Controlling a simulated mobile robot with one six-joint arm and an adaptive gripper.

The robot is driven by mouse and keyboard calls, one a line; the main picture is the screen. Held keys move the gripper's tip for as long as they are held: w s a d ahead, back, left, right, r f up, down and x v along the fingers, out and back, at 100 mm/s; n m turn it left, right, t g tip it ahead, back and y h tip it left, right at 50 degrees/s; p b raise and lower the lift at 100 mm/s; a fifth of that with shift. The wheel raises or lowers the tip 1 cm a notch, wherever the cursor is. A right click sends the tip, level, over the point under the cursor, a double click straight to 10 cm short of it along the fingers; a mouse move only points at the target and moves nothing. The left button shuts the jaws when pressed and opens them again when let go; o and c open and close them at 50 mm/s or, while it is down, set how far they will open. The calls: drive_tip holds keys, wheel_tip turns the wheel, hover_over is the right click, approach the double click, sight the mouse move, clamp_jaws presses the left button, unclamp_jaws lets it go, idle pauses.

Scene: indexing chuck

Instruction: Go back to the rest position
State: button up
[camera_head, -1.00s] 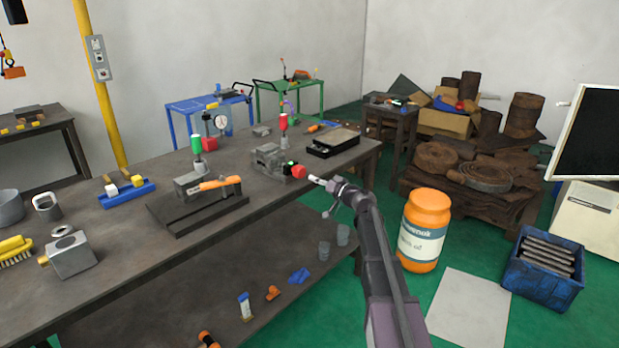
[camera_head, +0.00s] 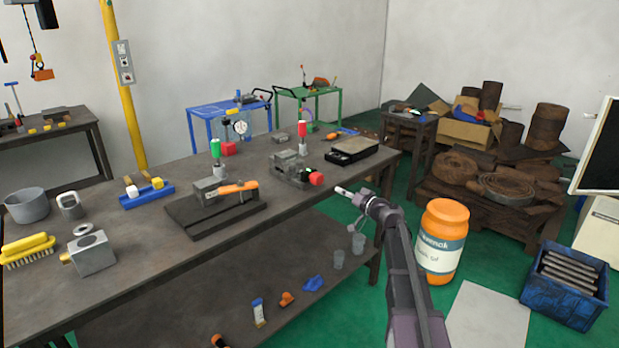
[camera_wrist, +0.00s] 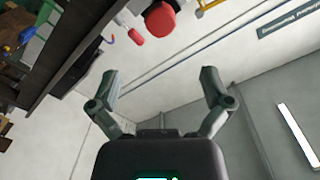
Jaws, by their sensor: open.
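My gripper (camera_head: 351,195) is at the end of my raised arm, in front of the workbench (camera_head: 130,260) near its right end. In the wrist view my gripper (camera_wrist: 160,82) has its two fingers spread wide, with nothing between them. The grey chuck device (camera_head: 290,169) stands on the bench, with a red knob (camera_head: 316,179) facing my gripper. A gap separates the knob from my gripper. In the wrist view a red round knob (camera_wrist: 162,18) shows at the top, beyond the fingers.
An orange jar (camera_head: 442,240) and a blue crate (camera_head: 566,285) stand on the floor right of my arm. A fixture with an orange-handled clamp (camera_head: 215,205) and a black tray (camera_head: 352,151) are on the bench. A pallet of rusty parts (camera_head: 480,205) stands behind.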

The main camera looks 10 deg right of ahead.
drive_tip(key=s+a+f+n+g+h, duration=0.1)
drive_tip(key=s+a+f+g, duration=0.45)
drive_tip(key=s, duration=0.25)
drive_tip(key=s+a+f+n+g+h, duration=0.1)
drive_tip(key=s+a+f+n+g, duration=0.1)
drive_tip(key=s+a+f+g, duration=0.35)
drive_tip(key=s+d+f+m+g+h, duration=0.15)
drive_tip(key=s+f+h, duration=0.25)
drive_tip(key=s, duration=0.7)
drive_tip(key=s+d+f+m+g+h, duration=0.1)
drive_tip(key=s+d+f+g+h, duration=0.2)
drive_tip(key=s, duration=0.8)
wheel_tip(320, 180, up, 17)
drive_tip(key=h+p, duration=0.1)
drive_tip(key=p, duration=1.6)
drive_tip(key=shift+w+a+f+t, duration=0.2)
drive_tip(key=shift+w+a+t, duration=0.15)
drive_tip(key=shift+w, duration=0.1)
